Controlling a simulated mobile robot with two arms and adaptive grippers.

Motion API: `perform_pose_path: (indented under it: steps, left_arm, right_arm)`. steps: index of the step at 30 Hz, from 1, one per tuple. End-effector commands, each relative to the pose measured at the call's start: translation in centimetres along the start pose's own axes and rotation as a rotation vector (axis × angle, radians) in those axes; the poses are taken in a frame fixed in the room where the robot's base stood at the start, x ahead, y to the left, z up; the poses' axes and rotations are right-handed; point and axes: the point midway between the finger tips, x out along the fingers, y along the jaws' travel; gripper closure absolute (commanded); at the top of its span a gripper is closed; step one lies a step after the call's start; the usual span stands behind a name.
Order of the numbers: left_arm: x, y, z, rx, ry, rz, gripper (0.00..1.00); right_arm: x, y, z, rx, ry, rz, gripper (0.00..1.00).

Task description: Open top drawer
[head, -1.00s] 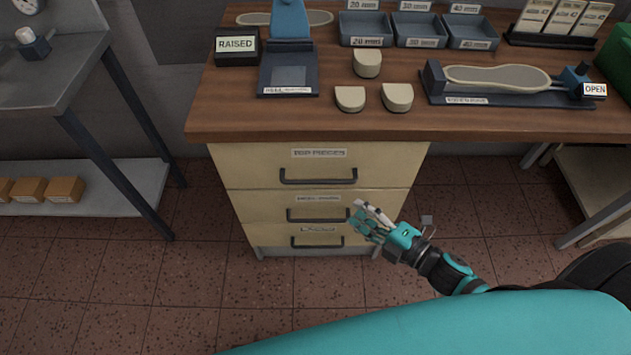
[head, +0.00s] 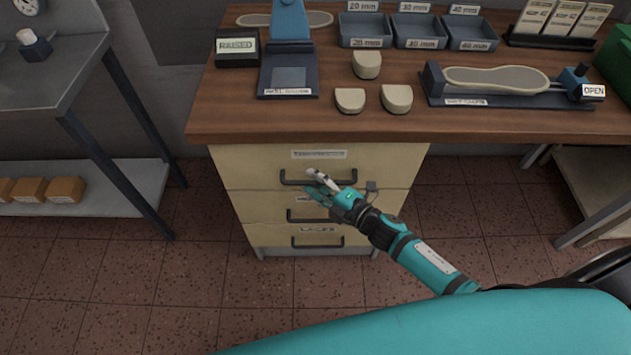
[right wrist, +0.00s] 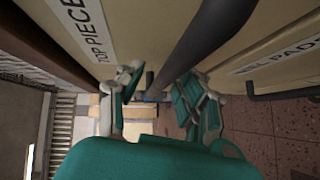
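The top drawer (head: 250,165) is the uppermost of three cream drawers under the wooden bench top, and it looks shut. Its dark bar handle (head: 290,182) is at the front, below a label that reads "TOP PIECES" in the right wrist view (right wrist: 88,28). My right gripper (head: 314,182) is at this handle, with its fingers partly covering the bar. In the right wrist view the handle bar (right wrist: 207,42) runs between the two spread fingers (right wrist: 158,98), with gaps at the sides. The gripper is open. My left gripper is not in view.
Two lower drawers with similar handles (head: 318,243) sit below. The bench top (head: 230,110) overhangs the drawers and carries blocks, bins (head: 418,30) and a shoe-last fixture (head: 500,85). A grey table (head: 75,75) stands at left. The tiled floor in front is clear.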

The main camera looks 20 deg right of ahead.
Motion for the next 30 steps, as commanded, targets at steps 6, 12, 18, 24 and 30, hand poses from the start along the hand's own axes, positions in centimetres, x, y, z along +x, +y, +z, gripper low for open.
perform_pose_path:
  steps: [6,12,18,24,30]
  left_arm:
    - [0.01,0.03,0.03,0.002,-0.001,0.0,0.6]
    - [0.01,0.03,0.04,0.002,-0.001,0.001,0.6]
    - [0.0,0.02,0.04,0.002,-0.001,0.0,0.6]
    - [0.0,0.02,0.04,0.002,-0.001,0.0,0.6]
    - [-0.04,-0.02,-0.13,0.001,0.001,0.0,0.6]
  right_arm:
    - [-0.03,-0.01,-0.02,0.0,0.0,0.0,0.76]
    - [-0.04,0.0,-0.02,0.0,0.0,0.0,1.0]
    - [-0.04,0.05,-0.02,0.0,0.001,0.001,1.0]
    - [-0.03,0.1,-0.02,0.001,0.001,0.002,1.0]
    - [-0.03,0.11,-0.04,0.003,0.001,0.002,1.0]
